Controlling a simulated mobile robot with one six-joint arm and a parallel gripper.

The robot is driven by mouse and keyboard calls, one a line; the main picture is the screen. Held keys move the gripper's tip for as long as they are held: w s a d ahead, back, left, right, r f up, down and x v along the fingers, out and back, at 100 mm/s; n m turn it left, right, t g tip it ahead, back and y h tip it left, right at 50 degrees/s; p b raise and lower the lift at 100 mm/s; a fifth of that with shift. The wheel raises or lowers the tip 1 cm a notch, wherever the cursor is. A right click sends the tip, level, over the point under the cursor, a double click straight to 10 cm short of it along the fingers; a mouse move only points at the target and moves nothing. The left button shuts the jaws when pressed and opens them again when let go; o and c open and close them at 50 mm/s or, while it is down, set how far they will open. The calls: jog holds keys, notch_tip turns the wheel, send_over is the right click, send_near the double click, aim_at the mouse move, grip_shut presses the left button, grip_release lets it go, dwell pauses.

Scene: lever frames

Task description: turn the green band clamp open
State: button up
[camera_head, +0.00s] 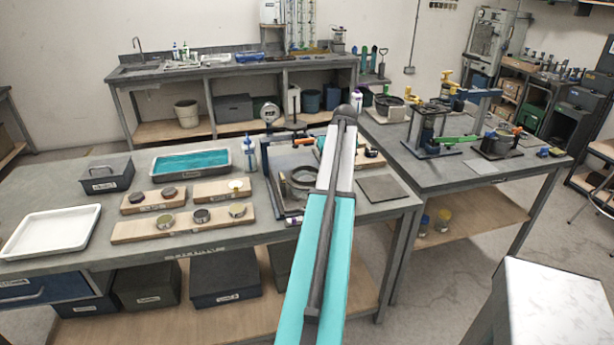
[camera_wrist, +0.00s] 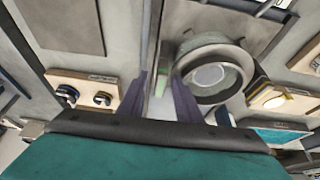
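A round grey ring-shaped fixture (camera_head: 303,178) stands on the near table, partly hidden by my arm. In the wrist view a round grey fixture (camera_wrist: 212,72) lies just right of my fingers. A small pale green piece (camera_wrist: 161,76) shows between the fingers; it may be the green clamp's handle, but most of it is hidden. My gripper (camera_wrist: 160,88) is open, with a finger on each side of the green piece and visible gaps. Contact cannot be told. In the head view my arm hides the gripper. A longer green bar (camera_head: 455,140) is on the right table.
Wooden boards with round parts (camera_head: 185,220), a teal-filled tray (camera_head: 192,162) and a white tray (camera_head: 50,230) lie left on the near table. A blue upright frame (camera_head: 267,175) stands beside the ring fixture. A flat grey plate (camera_head: 381,189) lies to the right.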

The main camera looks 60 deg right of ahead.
jog(key=shift+w+m, duration=0.1)
jog(key=shift+m, duration=0.3)
